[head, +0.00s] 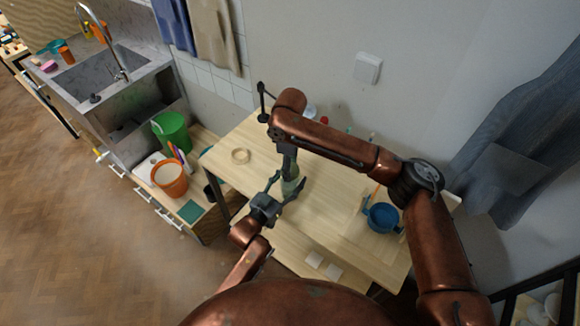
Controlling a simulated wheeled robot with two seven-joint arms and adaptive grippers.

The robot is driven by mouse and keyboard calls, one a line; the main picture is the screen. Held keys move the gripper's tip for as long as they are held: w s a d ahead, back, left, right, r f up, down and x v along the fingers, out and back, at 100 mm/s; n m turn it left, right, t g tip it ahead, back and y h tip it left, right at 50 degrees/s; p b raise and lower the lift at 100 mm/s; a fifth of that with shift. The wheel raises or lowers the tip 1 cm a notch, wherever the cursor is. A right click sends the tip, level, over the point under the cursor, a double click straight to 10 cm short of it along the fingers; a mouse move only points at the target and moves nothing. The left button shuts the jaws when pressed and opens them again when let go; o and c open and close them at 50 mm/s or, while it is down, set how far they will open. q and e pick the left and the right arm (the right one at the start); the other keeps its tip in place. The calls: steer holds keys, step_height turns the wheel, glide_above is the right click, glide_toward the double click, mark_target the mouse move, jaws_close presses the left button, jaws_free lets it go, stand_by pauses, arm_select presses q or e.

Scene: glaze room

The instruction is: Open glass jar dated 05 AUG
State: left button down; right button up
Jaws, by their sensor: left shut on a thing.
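A greenish glass jar (290,187) stands on the light wooden table (335,208). My left gripper (288,181) reaches in from the lower left, with one finger on each side of the jar, shut on it. My right arm comes over from the right, and its gripper (288,166) points down at the top of the jar. The jar's lid is hidden behind the right gripper. Whether the right fingers are open or shut on the lid does not show. No date label can be read.
A pale ring (240,156) lies on the table's left part. A blue pot (382,217) stands on the right part. Small items stand along the wall, partly behind my right arm. An orange bucket (169,180) and a green bucket (172,132) stand left of the table, near the sink (103,79).

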steer(key=n, duration=1.3)
steer(key=shift+n, duration=0.4)
steer(key=n, duration=0.5)
steer(key=shift+r+n, duration=0.1)
steer(key=shift+n, duration=0.3)
arm_select(q)
steer(key=shift+d, duration=0.1)
arm_select(e)
steer(key=n, duration=0.7)
steer(key=shift+n, duration=0.3)
steer(key=shift+r, duration=0.15)
steer(key=shift+r, duration=0.95)
